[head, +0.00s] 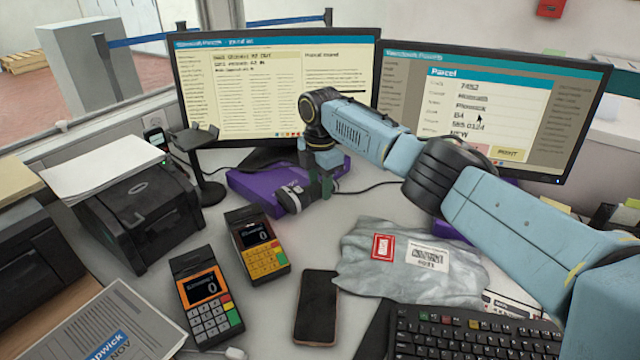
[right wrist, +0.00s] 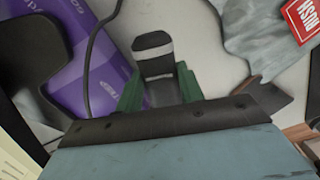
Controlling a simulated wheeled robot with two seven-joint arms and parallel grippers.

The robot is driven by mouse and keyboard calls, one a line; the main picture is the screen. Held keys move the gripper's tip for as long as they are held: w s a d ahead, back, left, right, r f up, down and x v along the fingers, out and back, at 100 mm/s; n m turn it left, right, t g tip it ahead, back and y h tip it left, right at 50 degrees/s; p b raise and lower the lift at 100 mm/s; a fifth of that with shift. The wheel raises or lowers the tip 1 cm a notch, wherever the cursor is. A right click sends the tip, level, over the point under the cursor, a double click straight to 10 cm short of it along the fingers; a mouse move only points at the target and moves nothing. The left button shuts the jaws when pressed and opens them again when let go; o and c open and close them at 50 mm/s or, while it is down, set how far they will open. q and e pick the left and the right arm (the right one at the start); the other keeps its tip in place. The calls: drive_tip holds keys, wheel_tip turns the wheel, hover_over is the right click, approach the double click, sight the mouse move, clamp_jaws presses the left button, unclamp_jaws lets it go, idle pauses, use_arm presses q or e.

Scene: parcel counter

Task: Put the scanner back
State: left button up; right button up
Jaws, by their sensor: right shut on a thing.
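My right gripper (head: 312,196) reaches in from the right, in front of the left monitor and beside a purple parcel. It is shut on the scanner (head: 291,198), a dark grey piece with a pale band. In the right wrist view the scanner (right wrist: 152,55) shows between the green fingers (right wrist: 157,90); its lower part is hidden. A black stand (head: 203,168) with a round base and a flat top holder stands left of the gripper, apart from it, and its holder looks empty. My left gripper is not in view.
The purple parcel (head: 250,190) lies under the left monitor (head: 275,85). A black printer (head: 145,215) stands left of the stand. Two card terminals (head: 208,300), a phone (head: 316,307), a grey bag (head: 375,275) and a keyboard (head: 470,335) fill the front. A cable crosses near the gripper.

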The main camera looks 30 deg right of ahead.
sight(320, 185)
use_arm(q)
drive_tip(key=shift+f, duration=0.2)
use_arm(e)
drive_tip(key=shift+f, duration=0.55)
drive_tip(key=o, duration=1.1)
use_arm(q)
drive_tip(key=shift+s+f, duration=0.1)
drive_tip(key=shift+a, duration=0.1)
use_arm(e)
drive_tip(key=shift+r, duration=0.8)
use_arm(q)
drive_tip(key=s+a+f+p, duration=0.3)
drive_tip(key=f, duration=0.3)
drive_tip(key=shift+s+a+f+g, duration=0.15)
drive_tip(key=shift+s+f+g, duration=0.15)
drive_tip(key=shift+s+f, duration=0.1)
use_arm(e)
wheel_tip(320, 185, up, 12)
drive_tip(key=shift+f, duration=0.2)
